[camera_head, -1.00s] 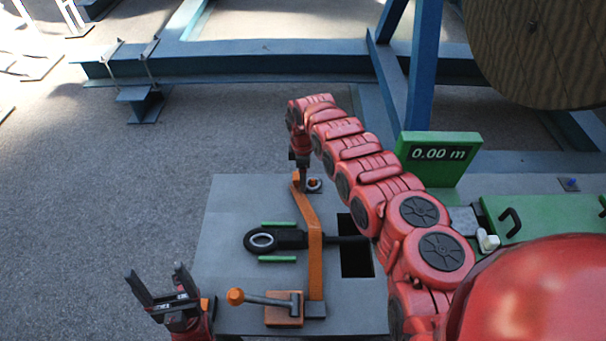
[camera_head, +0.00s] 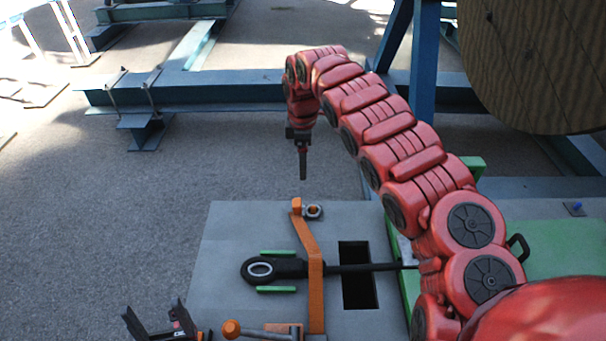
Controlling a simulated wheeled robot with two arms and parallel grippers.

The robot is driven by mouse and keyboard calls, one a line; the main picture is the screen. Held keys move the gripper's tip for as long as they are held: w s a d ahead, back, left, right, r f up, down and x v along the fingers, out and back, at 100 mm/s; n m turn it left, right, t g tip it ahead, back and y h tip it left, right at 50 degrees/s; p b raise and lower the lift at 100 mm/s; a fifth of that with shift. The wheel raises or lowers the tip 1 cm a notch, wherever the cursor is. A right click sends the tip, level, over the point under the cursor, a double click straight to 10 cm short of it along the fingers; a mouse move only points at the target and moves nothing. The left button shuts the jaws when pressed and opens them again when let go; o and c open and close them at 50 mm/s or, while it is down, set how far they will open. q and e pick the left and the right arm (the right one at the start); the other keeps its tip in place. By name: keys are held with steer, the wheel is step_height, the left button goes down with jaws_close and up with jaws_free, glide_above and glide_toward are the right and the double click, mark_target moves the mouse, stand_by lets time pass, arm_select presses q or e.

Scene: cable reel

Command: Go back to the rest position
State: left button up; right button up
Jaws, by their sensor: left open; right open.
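My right gripper (camera_head: 302,160) hangs at the end of the red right arm, pointing down, above and apart from the far edge of the grey plate. Seen edge-on, it holds nothing that I can see. My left gripper (camera_head: 155,318) is at the bottom left edge, fingers spread and empty, to the left of the plate. Its arm is mostly out of frame.
The grey plate (camera_head: 221,228) carries an orange bent bar (camera_head: 316,283), a black cable end with a ring (camera_head: 261,270) between green strips, and an orange-knobbed lever (camera_head: 231,329). A blue steel frame (camera_head: 200,92) and a large wooden reel (camera_head: 540,60) stand behind.

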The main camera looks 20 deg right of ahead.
steer(key=shift+r, duration=0.3)
